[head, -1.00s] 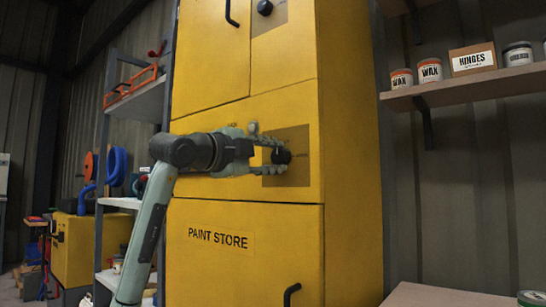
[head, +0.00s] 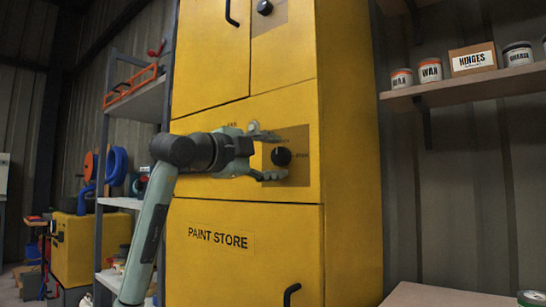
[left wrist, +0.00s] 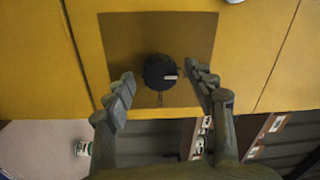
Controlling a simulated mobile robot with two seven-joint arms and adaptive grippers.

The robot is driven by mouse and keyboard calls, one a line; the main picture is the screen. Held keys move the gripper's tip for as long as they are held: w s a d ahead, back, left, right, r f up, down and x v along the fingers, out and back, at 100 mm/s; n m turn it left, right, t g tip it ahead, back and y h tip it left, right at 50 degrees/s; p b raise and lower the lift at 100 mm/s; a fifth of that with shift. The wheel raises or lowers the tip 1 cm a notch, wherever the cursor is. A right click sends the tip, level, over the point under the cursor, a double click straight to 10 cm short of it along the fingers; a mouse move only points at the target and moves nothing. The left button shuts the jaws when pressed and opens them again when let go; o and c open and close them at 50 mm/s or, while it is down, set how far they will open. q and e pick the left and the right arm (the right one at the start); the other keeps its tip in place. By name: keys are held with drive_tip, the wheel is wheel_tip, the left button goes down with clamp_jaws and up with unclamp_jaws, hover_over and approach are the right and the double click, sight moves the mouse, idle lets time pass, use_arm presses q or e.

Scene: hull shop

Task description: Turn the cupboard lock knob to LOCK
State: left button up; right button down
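The cupboard (head: 248,238) is tall and yellow, with a "PAINT STORE" label on its lower door. Its black round lock knob (head: 281,156) sits on a brownish plate (head: 298,140) on the middle panel. In the left wrist view the knob (left wrist: 160,71) has a pale pointer mark toward the picture's right. Small lettering beside the knob is too blurred to read surely. My left gripper (head: 268,155) is open, its fingers above and below the knob in the head view. In the left wrist view the fingers stand apart on either side, with gaps to the knob. My right gripper is not in view.
A second black knob (head: 265,7) and door handles (head: 291,294) stick out from the cupboard. A wall shelf (head: 470,88) with tins and a "HINGES" box is at right. A bench top (head: 440,296) lies below it. A metal rack (head: 145,100) stands at left.

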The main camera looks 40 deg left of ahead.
use_arm(q)
drive_tip(key=s, duration=1.2)
drive_tip(key=shift+a+f, duration=0.35)
drive_tip(key=shift+a, duration=0.1)
